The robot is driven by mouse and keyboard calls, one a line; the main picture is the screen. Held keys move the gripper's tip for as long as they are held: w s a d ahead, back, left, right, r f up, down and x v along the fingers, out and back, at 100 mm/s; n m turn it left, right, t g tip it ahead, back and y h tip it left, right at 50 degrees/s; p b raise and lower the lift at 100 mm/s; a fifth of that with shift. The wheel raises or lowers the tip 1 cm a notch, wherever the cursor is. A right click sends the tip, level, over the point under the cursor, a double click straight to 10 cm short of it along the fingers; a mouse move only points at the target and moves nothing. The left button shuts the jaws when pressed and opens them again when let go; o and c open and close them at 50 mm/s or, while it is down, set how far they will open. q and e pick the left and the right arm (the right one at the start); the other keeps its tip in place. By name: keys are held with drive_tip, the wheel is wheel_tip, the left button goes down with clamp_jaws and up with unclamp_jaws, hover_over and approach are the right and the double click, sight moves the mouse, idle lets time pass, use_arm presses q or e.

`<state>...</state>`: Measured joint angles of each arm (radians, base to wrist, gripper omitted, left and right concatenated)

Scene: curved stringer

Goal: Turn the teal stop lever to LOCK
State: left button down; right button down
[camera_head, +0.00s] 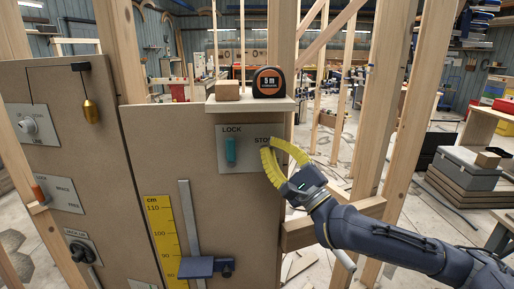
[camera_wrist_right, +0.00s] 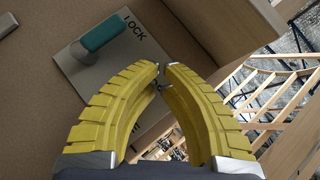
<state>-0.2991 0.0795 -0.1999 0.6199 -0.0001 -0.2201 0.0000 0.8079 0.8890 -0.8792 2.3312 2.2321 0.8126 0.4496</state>
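The teal stop lever (camera_head: 230,151) sits on a grey plate (camera_head: 224,169) in the head view. It stands upright, with its upper end just below the word LOCK. A second label to the right starts with STO and is partly hidden by my gripper. In the right wrist view the teal lever (camera_wrist_right: 104,33) also has its end beside LOCK. My right gripper (camera_head: 267,146) is to the right of the lever, apart from it. Its yellow fingers are bowed, and their tips (camera_wrist_right: 162,67) nearly meet with nothing held between them. My left gripper is not in view.
A shelf (camera_head: 250,104) above the plate holds a wooden block (camera_head: 227,90) and a tape measure (camera_head: 268,82). A yellow scale (camera_head: 162,235) and a blue clamp-like slider (camera_head: 205,267) are below left. A wooden post (camera_head: 281,40) rises behind the shelf.

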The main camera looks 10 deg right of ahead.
drive_tip(key=s+d, duration=0.4)
drive_tip(key=s, duration=0.1)
drive_tip(key=shift+s, duration=0.4)
drive_tip(key=shift+d, duration=0.15)
